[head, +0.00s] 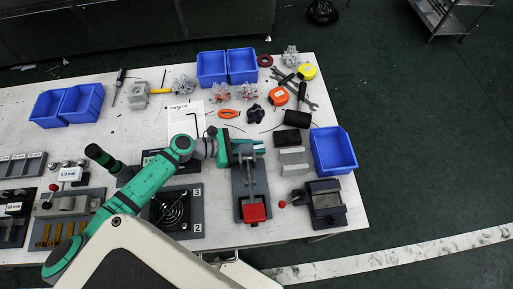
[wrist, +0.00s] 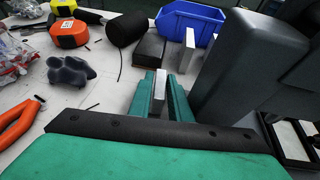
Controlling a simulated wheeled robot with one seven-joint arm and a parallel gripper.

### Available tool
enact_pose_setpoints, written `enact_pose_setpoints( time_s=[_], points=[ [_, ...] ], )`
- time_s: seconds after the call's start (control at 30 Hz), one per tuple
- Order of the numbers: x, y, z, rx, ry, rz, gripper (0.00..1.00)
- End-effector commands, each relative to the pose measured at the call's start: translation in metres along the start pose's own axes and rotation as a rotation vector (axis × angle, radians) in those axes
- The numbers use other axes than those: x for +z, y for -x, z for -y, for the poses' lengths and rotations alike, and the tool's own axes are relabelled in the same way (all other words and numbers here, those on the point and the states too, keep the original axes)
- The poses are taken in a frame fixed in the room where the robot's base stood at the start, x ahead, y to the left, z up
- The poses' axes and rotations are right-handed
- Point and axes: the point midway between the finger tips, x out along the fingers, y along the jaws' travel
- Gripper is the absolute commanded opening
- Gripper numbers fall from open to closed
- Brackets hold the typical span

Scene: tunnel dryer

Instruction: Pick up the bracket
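My gripper (head: 262,146) reaches over the upper end of a dark grey fixture with a red block on it. In the wrist view its two green fingers (wrist: 160,98) stand on either side of a narrow pale metal piece, which may be the bracket (wrist: 158,88). I cannot tell whether the fingers touch it or are closed on it. Its lower part is hidden by my gripper. Beyond the fingertips stands another pale metal plate (wrist: 188,50). In the head view, pale grey metal pieces (head: 292,156) lie just right of my gripper.
The red-block fixture (head: 255,213) lies below my gripper. A large dark grey body (wrist: 250,62) fills the wrist view's right side. A blue bin (head: 333,151), a black cylinder (head: 297,118) and a vise-like fixture (head: 326,203) stand nearby. Loose tools lie behind.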

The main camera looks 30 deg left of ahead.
Motion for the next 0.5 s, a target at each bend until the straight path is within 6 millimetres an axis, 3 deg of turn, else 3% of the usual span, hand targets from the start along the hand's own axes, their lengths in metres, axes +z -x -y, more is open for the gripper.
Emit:
enact_pose_setpoints(
  time_s=[0.17, 0.2, 0.27, 0.5],
  points=[
    [-0.0002, -0.0004, 0.0000, 0.000, 0.000, 0.000, 0.17],
    [-0.0002, -0.0003, 0.0000, 0.000, 0.000, 0.000, 0.15],
    [-0.0002, -0.0003, 0.0000, 0.000, 0.000, 0.000, 0.00],
    [0.0000, -0.0001, 0.0000, 0.000, 0.000, 0.000, 0.00]
  ],
)
